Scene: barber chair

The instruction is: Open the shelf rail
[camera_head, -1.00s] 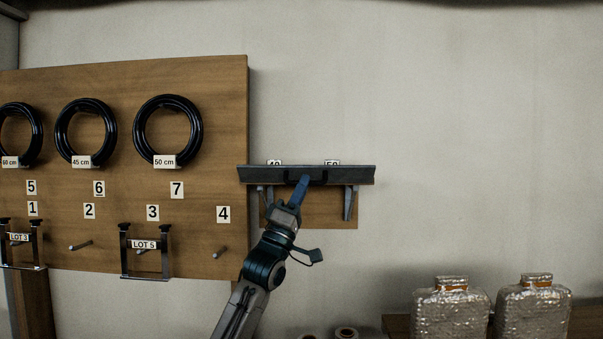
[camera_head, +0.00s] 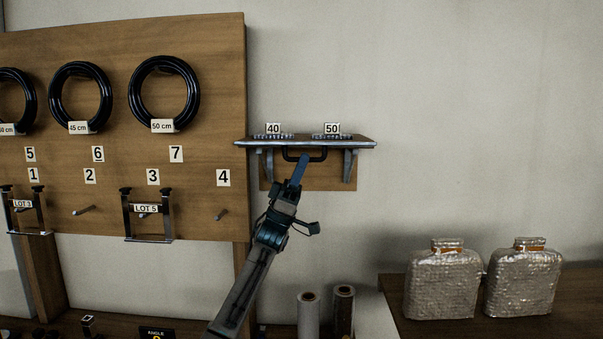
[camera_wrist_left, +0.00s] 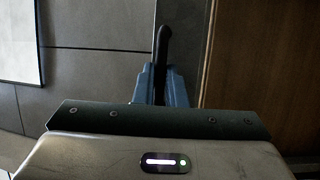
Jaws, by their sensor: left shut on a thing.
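The wall shelf (camera_head: 350,142) hangs right of the pegboard, and its front rail (camera_head: 262,143) lies low. Labels 40 and 50 and the items behind them show above it. A dark rail handle (camera_head: 322,155) hangs under the front edge. My left gripper (camera_head: 302,160) reaches up from below, with its blue fingers shut on the handle. In the left wrist view, the dark handle (camera_wrist_left: 162,45) stands between the blue fingers (camera_wrist_left: 161,85), seen end-on. My right gripper is not in view.
A wooden pegboard (camera_head: 120,140) with black hoops (camera_head: 165,62), numbers and pegs stands at the left. Two textured flasks (camera_head: 443,282) (camera_head: 519,280) stand on a wooden counter (camera_head: 570,300) at lower right. Rolls (camera_head: 309,312) stand below. The wall right of the shelf is clear.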

